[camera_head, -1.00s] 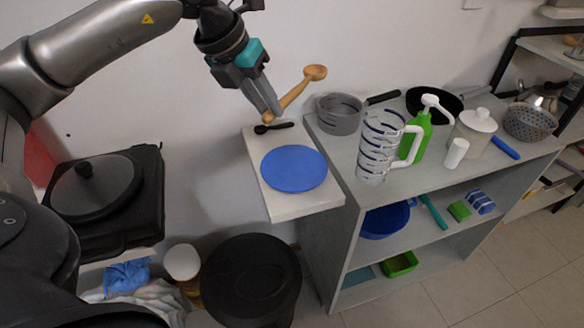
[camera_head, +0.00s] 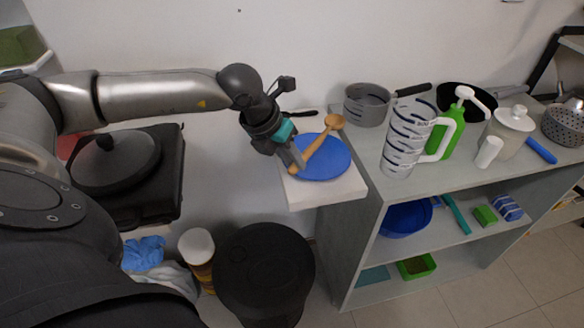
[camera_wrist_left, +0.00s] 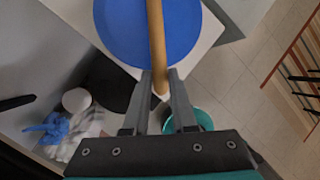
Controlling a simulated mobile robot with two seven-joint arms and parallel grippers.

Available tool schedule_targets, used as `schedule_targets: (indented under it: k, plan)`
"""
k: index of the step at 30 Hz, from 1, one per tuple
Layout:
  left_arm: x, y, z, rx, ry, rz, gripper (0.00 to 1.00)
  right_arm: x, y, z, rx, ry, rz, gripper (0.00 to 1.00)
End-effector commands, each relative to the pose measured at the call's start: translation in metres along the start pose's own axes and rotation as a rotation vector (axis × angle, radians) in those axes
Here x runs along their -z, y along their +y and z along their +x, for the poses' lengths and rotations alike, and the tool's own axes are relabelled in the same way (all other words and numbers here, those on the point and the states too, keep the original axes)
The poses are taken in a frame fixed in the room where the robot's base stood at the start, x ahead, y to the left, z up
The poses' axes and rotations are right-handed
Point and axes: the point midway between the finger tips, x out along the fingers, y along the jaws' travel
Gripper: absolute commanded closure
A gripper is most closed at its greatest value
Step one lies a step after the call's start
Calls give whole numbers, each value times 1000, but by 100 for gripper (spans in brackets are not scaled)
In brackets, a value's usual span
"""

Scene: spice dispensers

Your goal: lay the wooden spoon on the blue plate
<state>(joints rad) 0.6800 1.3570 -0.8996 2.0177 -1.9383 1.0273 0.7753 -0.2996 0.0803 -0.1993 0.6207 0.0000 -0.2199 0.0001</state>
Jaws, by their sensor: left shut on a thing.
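The wooden spoon (camera_head: 319,143) is held by the end of its handle in my left gripper (camera_head: 298,166), which is shut on it. The spoon lies across the view of the blue plate (camera_head: 338,161), its bowl toward the plate's far edge. I cannot tell whether it touches the plate. In the left wrist view the spoon's handle (camera_wrist_left: 156,35) runs up from between the fingers (camera_wrist_left: 160,92) over the blue plate (camera_wrist_left: 120,30); its bowl is out of frame. My right gripper is not in view.
The plate sits on a small white shelf (camera_head: 322,194). A black spoon (camera_head: 299,113) lies behind it. To the right, a grey counter holds a grey pot (camera_head: 367,104), a striped pitcher (camera_head: 403,140) and a green bottle (camera_head: 447,134). A black bin (camera_head: 262,262) stands below.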

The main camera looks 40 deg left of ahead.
Motion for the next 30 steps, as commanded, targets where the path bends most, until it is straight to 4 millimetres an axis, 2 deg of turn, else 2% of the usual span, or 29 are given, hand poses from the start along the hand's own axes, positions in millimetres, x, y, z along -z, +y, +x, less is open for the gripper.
schedule_targets:
  k: [4, 11, 12, 19, 26, 30]
  plan:
    - [9, 4, 22, 0, 2, 0, 100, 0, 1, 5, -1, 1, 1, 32]
    - [10, 5, 24, 0, 0, 0, 100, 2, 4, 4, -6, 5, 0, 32]
    - [10, 5, 24, 0, 1, 0, 71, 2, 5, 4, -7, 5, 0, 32]
    - [10, 5, 24, 0, 1, 0, 45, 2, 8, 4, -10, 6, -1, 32]
    - [10, 5, 23, 0, 1, 0, 45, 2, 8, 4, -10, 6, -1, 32]
    - [10, 6, 14, -1, 0, 0, 45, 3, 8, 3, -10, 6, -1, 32]
